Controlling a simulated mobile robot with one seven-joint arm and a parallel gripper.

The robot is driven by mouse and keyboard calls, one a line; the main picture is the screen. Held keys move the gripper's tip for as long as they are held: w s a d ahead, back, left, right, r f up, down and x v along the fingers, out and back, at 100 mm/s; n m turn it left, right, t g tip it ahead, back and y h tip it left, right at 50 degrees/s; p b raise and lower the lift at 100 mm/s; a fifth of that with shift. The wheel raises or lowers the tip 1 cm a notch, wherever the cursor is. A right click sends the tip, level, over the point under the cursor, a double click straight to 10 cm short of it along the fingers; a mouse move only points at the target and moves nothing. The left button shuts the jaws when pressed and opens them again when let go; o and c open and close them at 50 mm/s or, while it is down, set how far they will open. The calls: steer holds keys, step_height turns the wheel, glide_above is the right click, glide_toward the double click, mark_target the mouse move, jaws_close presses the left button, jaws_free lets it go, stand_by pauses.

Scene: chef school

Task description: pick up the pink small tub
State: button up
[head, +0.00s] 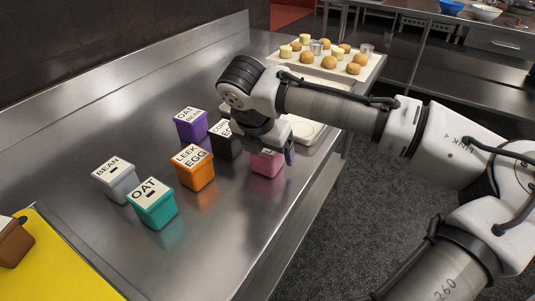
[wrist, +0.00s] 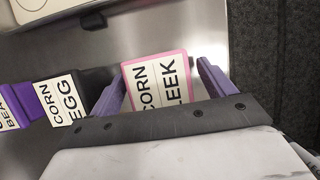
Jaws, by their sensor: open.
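The pink small tub (head: 267,165) stands on the metal counter near its right edge, partly hidden behind my gripper in the head view. In the wrist view its lid, the pink tub (wrist: 159,82) label reading "CORN LEEK", lies between my two purple fingers. My gripper (wrist: 165,85) is open, with one finger on each side of the tub. A gap shows on the right side; I cannot tell whether the left finger touches it. In the head view my gripper (head: 272,148) is low over the tub.
A black tub (head: 222,140) stands close left of the pink one, with orange (head: 194,170), purple (head: 190,125), teal (head: 153,205) and grey (head: 117,182) tubs further left. A tray of buns (head: 325,68) is behind. The counter's right edge is close.

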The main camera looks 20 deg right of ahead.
steer(key=shift+x, duration=0.8)
steer(key=c, duration=1.2)
steer(key=shift+r, duration=0.1)
